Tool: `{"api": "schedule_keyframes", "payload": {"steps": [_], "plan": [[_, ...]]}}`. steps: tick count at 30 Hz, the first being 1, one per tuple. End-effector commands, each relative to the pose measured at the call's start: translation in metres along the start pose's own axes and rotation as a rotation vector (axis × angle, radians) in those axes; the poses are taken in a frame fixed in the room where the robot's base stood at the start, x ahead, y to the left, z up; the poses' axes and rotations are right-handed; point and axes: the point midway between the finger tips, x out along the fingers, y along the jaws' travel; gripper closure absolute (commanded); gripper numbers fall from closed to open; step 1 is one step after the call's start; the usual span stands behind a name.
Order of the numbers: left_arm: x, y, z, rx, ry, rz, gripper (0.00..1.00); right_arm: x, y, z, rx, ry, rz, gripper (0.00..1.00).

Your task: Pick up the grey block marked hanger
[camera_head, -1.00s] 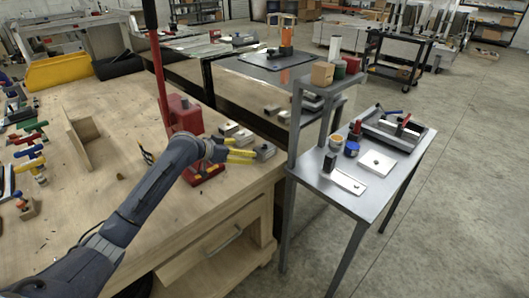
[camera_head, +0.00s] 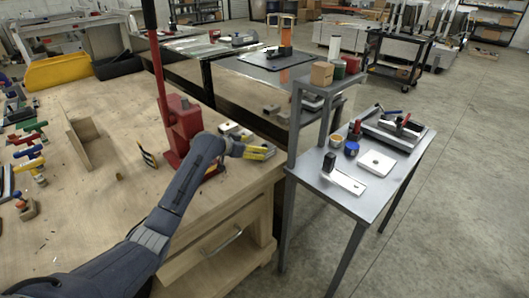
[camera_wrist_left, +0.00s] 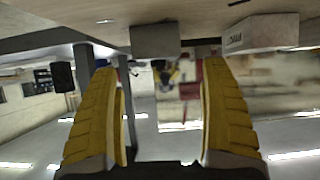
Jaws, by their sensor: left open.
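Small grey blocks stand near the far right corner of the wooden bench. In the head view one block (camera_head: 231,128) shows beyond my left wrist, with another partly hidden beside it. My left gripper (camera_head: 261,152) has yellow fingers and is near the bench's right edge. In the left wrist view, which looks upside down, the open left gripper (camera_wrist_left: 158,72) has a plain grey block (camera_wrist_left: 155,41) ahead between its fingertips, apart from them. A second grey block (camera_wrist_left: 261,33) with a dark label sits to the right. I cannot read which is marked hanger. My right gripper is not in view.
A red press (camera_head: 181,122) with a tall lever stands close behind my left arm. A wooden angle piece (camera_head: 84,140) and coloured clamps lie on the left. A grey metal table (camera_head: 330,190) with a raised shelf stands right of the bench, across a narrow gap.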

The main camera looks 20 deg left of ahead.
Motion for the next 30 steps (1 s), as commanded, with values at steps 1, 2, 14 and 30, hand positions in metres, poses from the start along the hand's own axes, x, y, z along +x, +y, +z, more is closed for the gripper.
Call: {"api": "schedule_keyframes", "payload": {"steps": [1, 2, 14, 30], "plan": [[0.003, 0.0, 0.0, -0.001, 0.0, 0.001, 0.2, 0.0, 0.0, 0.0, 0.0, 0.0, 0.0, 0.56], [0.004, 0.0, 0.0, 0.0, 0.0, 0.001, 0.2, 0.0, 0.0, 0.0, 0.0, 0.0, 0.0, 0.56], [0.036, 0.003, 0.002, -0.004, 0.001, 0.003, 0.2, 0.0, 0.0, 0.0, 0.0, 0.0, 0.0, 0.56], [0.058, 0.002, 0.002, 0.001, 0.0, 0.0, 0.2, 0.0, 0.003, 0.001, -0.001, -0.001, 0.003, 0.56]]}}
